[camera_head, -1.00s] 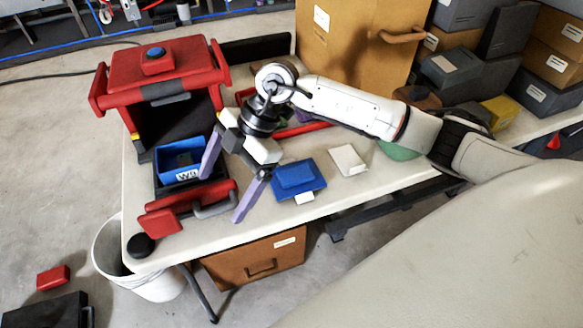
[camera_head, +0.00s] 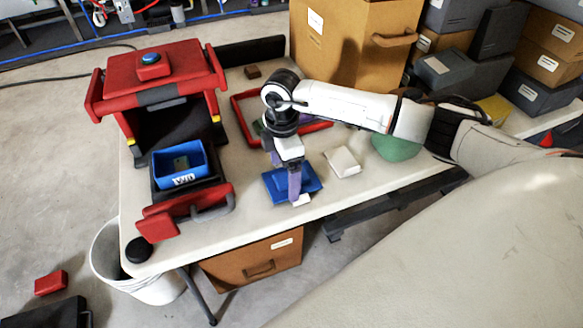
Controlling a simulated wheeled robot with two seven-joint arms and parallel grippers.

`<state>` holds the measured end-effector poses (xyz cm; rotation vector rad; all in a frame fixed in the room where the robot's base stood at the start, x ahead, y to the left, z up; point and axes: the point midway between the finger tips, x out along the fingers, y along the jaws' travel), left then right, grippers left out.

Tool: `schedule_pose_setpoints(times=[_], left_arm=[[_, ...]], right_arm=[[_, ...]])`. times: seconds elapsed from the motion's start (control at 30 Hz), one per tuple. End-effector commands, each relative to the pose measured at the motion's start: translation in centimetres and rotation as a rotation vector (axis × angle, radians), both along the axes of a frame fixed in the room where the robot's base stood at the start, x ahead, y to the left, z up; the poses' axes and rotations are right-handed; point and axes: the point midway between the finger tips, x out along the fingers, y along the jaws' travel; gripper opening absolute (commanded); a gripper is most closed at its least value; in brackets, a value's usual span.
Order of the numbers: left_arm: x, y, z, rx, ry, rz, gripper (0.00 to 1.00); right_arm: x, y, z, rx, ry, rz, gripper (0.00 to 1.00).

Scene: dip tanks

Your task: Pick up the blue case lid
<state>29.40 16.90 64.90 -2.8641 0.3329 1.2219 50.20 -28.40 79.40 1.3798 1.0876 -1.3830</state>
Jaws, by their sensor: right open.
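The blue case lid (camera_head: 309,180) lies on the white table near its front edge, with a small white tag at its front. My right gripper (camera_head: 293,198) is over the lid, pointing down, its purple fingers seen edge-on and hiding the lid's middle. It is open; whether the fingers touch the lid cannot be told. A blue case (camera_head: 197,158) with a white label sits in the black tray of the red machine, left of the lid. My left gripper is not in view.
The red machine (camera_head: 160,92) stands on the table's left. A white block (camera_head: 342,161) lies right of the lid. A red frame (camera_head: 243,119) lies behind the arm. An orange-brown cabinet (camera_head: 345,45) and stacked boxes stand at the back. A white bucket (camera_head: 107,262) is below left.

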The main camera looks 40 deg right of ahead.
Motion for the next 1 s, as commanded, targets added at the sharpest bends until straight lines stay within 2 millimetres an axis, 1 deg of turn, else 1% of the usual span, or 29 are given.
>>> schedule_pose_setpoints(times=[0.03,0.13,0.37,0.4,0.57,0.6,0.87,0.97,1.0], left_arm=[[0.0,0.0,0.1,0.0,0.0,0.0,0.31],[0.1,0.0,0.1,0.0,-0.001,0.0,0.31],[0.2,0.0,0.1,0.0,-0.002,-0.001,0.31],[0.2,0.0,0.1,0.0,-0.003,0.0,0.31],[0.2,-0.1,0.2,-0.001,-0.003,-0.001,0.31],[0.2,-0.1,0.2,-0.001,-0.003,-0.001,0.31],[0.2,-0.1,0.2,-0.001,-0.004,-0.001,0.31],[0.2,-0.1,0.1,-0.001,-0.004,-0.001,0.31],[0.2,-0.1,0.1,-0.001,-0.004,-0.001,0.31]], right_arm=[[0.0,0.0,-0.7,0.0,0.002,-0.001,0.89],[0.0,0.0,-1.5,0.001,0.0,0.001,0.89],[0.0,0.0,-1.7,0.001,-0.001,0.001,0.89],[0.0,0.0,-1.7,0.001,-0.001,0.001,0.86],[0.0,0.0,-1.7,0.001,-0.001,0.001,0.59],[0.0,0.0,-1.7,0.001,-0.001,0.001,0.56],[0.1,0.0,-1.4,0.001,-0.002,0.001,0.56],[0.2,0.0,-0.2,0.002,-0.005,0.001,0.56],[0.2,0.0,0.4,0.002,-0.006,0.001,0.56]])
